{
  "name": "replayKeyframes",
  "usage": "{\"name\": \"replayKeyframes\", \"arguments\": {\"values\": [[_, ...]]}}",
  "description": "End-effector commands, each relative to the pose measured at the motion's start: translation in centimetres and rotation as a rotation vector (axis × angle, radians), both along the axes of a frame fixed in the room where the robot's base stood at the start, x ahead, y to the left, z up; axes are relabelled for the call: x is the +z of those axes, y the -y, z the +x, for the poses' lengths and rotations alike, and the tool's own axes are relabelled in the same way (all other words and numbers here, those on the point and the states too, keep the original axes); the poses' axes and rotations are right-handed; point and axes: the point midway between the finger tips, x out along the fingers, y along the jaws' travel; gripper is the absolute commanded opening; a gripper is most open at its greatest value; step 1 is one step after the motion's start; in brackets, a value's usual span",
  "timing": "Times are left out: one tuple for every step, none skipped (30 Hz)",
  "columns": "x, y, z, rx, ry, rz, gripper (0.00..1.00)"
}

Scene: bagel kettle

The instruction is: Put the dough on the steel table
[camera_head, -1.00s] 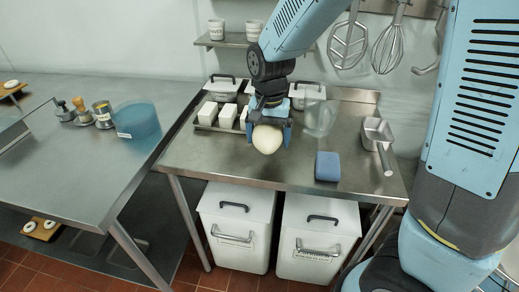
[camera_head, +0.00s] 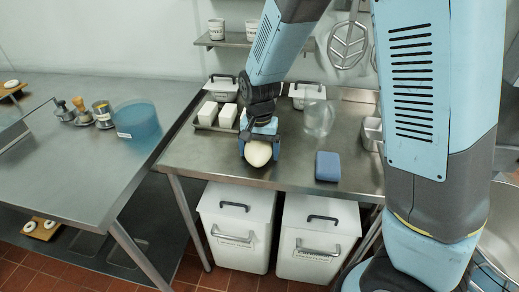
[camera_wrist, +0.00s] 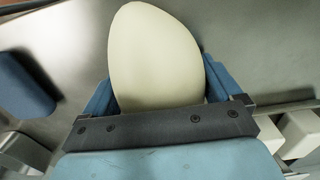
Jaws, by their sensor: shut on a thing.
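The dough (camera_head: 258,153) is a pale, smooth, egg-shaped lump. My gripper (camera_head: 260,148) is shut on it, with a blue finger on each side. The dough is over or on the front middle of the steel table (camera_head: 205,158); I cannot tell whether it touches the top. In the wrist view the dough (camera_wrist: 155,58) fills the space between the blue fingers, with the grey table top (camera_wrist: 70,30) behind it.
A blue block (camera_head: 328,166) lies right of the dough. A clear jug (camera_head: 319,118) stands behind it. White blocks (camera_head: 228,116) sit on a tray at the back left. A metal scoop (camera_head: 371,133) is partly hidden by my arm. The table's front left is bare.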

Motion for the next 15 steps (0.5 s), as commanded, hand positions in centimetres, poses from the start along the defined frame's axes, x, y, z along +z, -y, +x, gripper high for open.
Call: {"name": "replayKeyframes", "arguments": {"values": [[0.09,-0.04,0.04,0.0,0.001,0.001,0.2],[0.09,-0.03,0.03,0.0,0.001,0.001,0.2],[0.09,-0.04,0.04,0.0,0.001,0.001,0.2],[0.09,-0.03,0.02,0.0,0.001,0.001,0.2],[0.08,-0.03,0.02,0.0,0.001,0.001,0.2],[0.03,-0.03,0.02,0.0,0.001,0.001,0.2],[-0.03,-0.03,0.02,0.0,0.001,0.001,0.2],[-0.1,-0.02,0.01,0.0,0.0,0.001,0.2],[-0.2,0.01,-0.02,0.0,-0.001,-0.001,0.93],[-0.18,0.0,-0.02,0.0,-0.001,0.0,0.96],[-0.18,0.0,-0.03,0.0,-0.001,0.0,0.98],[-0.18,0.0,-0.03,0.0,-0.001,0.0,1.0],[-0.17,-0.01,-0.03,0.0,-0.001,0.0,1.0],[-0.17,-0.02,-0.04,0.0,-0.001,0.0,1.0],[-0.17,-0.02,-0.04,0.001,-0.001,0.0,1.0]]}}
